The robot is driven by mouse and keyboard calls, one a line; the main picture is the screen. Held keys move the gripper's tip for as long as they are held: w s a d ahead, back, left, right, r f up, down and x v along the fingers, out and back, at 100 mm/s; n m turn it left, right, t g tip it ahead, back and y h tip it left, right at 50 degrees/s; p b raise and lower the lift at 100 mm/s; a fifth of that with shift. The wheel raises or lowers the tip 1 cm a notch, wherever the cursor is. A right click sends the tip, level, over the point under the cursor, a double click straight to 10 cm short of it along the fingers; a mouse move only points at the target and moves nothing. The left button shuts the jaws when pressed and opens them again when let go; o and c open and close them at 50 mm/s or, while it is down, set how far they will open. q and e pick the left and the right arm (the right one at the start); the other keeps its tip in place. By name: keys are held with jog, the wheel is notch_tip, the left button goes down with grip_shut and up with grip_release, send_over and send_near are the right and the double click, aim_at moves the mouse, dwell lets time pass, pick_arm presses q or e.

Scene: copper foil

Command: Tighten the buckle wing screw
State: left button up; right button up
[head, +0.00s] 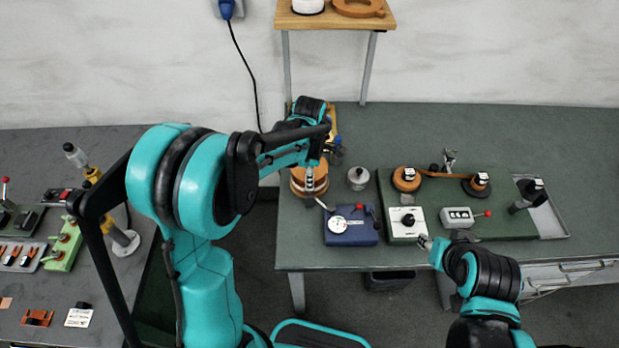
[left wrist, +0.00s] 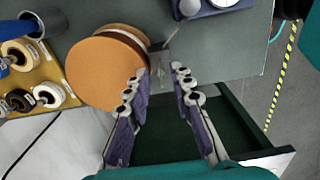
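In the left wrist view a small grey metal plate with a fitting (left wrist: 182,62) lies between and just beyond my left fingertips, beside a copper-brown round spool (left wrist: 103,70). This may be the buckle; I cannot make out the wing screw clearly. My left gripper (left wrist: 163,74) is open, with a clear gap between its fingers and nothing visibly held. In the head view my left gripper (head: 311,178) reaches down over the spool (head: 298,187) at the table's left edge, partly hiding it. My right gripper (head: 427,243) is near the table's front edge; its fingers are too small to judge.
A blue gauge box (head: 350,236) stands right of the spool. A white knob box (head: 398,231), a counter box (head: 459,217) and a green mat (head: 510,220) lie further right. In the left wrist view an open green drawer (left wrist: 245,125) is below the gripper.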

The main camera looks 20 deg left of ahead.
pick_arm(q)
jog(key=shift+c, duration=0.4)
grip_shut()
